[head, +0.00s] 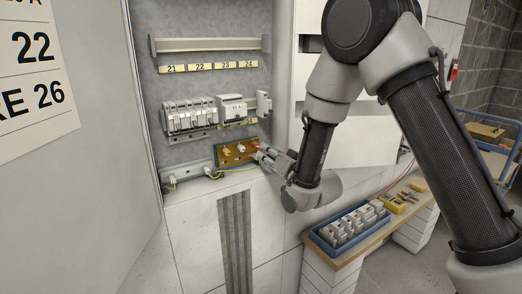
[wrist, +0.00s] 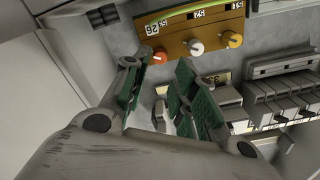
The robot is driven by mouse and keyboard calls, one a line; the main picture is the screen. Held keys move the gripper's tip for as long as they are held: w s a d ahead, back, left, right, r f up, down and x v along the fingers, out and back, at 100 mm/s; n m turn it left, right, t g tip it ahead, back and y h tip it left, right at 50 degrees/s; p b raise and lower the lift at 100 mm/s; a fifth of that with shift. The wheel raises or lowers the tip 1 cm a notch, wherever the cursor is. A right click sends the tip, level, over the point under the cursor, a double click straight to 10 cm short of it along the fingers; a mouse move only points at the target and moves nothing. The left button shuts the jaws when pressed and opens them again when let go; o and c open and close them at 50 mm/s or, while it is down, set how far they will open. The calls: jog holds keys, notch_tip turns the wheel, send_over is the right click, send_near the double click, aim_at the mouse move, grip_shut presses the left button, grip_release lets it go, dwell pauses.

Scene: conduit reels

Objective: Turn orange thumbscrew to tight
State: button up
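The orange thumbscrew (wrist: 159,57) is at the left end of a row of three on a brown plate (wrist: 183,30) in the wrist view. A white thumbscrew (wrist: 196,46) and a yellow-orange one (wrist: 234,40) sit to its right. In the head view the orange thumbscrew (head: 256,145) is at the right end of the plate (head: 236,159), just by my fingertips. My gripper (head: 263,154) is open. In the wrist view its green-padded fingers (wrist: 157,72) stand apart, with the orange thumbscrew showing in the gap; I see no contact.
A row of white breakers (head: 190,115) and a rail (head: 208,44) are above the plate in the cabinet. A metal tray (head: 187,176) with green-yellow wire is at its left. A shelf (head: 380,224) at lower right holds a blue bin (head: 322,238) of parts.

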jog(key=v, duration=0.5)
jog(key=shift+s+d, duration=0.2)
jog(key=shift+s, duration=0.1)
